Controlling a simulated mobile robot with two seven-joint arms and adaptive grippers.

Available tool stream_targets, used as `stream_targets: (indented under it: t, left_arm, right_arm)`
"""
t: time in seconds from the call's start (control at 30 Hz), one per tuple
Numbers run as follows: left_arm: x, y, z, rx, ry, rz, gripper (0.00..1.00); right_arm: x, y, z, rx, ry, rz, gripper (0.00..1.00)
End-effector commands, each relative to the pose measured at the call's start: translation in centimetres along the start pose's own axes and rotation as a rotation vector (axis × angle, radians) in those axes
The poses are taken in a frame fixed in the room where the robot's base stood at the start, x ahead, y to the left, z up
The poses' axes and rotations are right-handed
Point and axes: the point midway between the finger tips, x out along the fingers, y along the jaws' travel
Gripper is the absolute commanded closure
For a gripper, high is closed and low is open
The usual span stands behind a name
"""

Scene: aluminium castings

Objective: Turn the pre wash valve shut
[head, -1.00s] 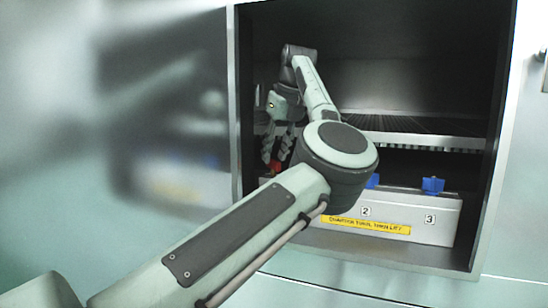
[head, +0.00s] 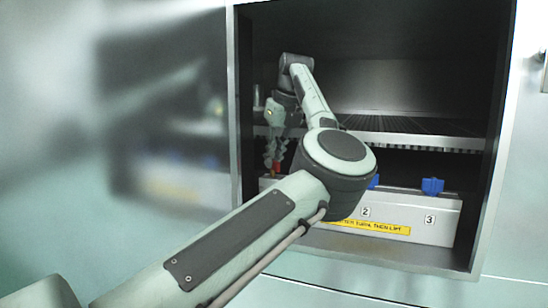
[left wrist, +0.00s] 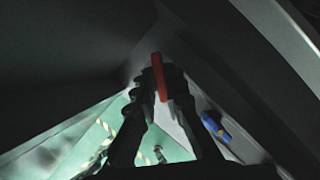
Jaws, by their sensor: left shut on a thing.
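My left gripper (head: 273,162) points down inside the open cabinet, at the left end of the pale valve box. It is shut on a red handle (head: 276,169), mostly hidden by the fingers in the head view. In the left wrist view the red handle (left wrist: 157,77) stands as a narrow bar between the two dark fingers (left wrist: 160,72). I cannot read a label by the red handle; the box's left part is behind my arm. My right gripper is not in view.
The valve box (head: 440,222) carries blue handles, one above the number 3 (head: 432,186) and one partly hidden near the 2 (head: 375,181). A yellow sign (head: 385,229) is on its front. A slatted shelf (head: 420,140) lies above; cabinet walls close in the sides.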

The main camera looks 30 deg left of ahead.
Motion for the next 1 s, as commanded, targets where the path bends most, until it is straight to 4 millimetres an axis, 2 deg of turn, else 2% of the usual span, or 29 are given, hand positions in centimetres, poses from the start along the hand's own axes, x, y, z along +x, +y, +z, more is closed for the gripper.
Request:
stream_targets:
  t: [0.27, 0.33, 0.7, 1.0]
  left_arm:
    - [0.1, 0.1, -0.1, 0.075, 0.002, -0.033, 1.00]
    - [0.2, 0.1, -0.1, 0.116, 0.002, -0.049, 1.00]
    - [0.2, 0.3, 0.0, 0.417, 0.000, -0.178, 1.00]
    - [0.1, 0.4, 0.1, 0.654, 0.001, -0.274, 1.00]
  right_arm:
    - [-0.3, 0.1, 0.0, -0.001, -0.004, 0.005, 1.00]
    - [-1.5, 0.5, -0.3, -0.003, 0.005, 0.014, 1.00]
    - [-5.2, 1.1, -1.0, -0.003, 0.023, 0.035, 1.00]
    - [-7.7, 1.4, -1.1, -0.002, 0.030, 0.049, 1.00]
